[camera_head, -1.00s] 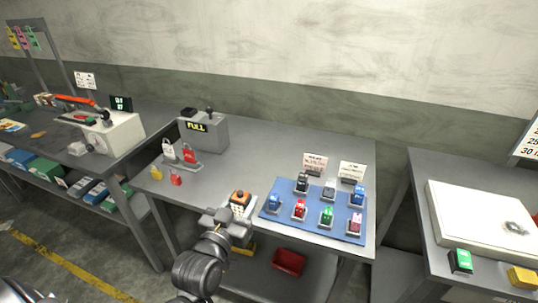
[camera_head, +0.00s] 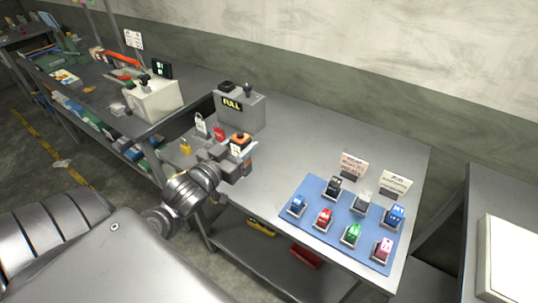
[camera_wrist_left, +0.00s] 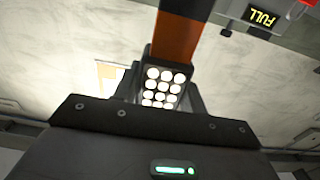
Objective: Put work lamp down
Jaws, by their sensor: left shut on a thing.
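The work lamp (camera_head: 239,143) is a small orange and black block with a white panel of round lights. My left gripper (camera_head: 226,158) is shut on it, over the front left part of the middle table (camera_head: 285,147). In the left wrist view the lamp's lit panel (camera_wrist_left: 164,86) sits between the fingers, with its orange part above. I cannot tell from these views whether the lamp touches the tabletop. My right gripper is not in view.
A grey box marked FULL (camera_head: 240,112) stands behind the lamp. Padlocks (camera_head: 201,125) stand close to its left. A blue mat (camera_head: 313,188) with several small coloured items lies to the right. The tabletop between mat and box is clear.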

